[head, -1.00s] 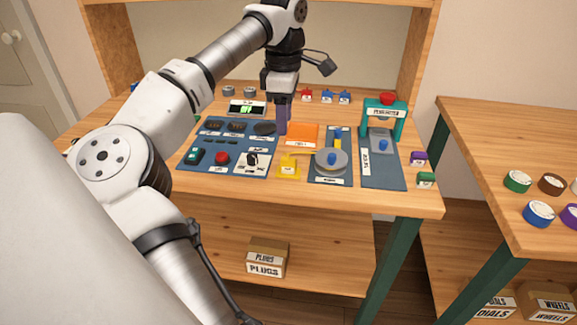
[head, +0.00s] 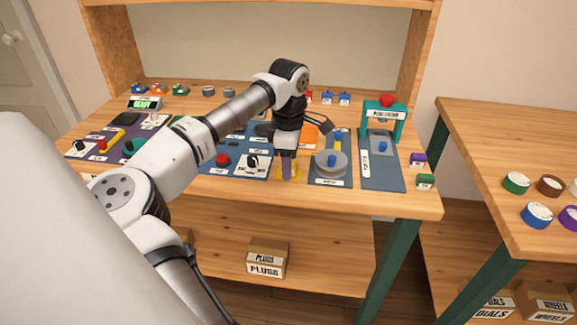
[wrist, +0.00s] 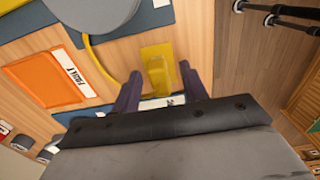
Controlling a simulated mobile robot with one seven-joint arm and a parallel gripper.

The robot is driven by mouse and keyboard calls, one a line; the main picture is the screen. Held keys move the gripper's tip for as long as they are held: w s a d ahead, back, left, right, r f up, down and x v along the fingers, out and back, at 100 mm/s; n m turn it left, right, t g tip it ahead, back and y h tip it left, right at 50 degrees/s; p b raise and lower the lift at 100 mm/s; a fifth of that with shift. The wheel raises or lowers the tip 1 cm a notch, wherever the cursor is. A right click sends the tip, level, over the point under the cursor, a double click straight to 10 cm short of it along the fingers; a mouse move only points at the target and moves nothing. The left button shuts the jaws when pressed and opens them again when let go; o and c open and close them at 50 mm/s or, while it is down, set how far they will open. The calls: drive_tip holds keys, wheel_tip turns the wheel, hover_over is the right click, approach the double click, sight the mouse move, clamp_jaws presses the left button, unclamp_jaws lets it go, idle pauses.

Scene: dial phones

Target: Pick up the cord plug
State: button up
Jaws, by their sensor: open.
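The yellow cord plug (wrist: 157,76) stands on a flat yellow base (wrist: 150,54) near the table's front edge. A yellow cord (wrist: 93,67) curves beside it toward the blue panel with the round grey plate (head: 331,163). My gripper (head: 288,174) is over the plug in the head view and hides most of it; only yellow edges (head: 296,172) show. In the wrist view my open gripper (wrist: 160,72) has one purple finger on each side of the plug. I cannot tell whether the fingers touch it.
A green press (head: 384,115) stands at the back right. A second table (head: 500,145) is further right.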

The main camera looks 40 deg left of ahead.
clamp_jaws()
drive_tip(key=shift+r, duration=0.1)
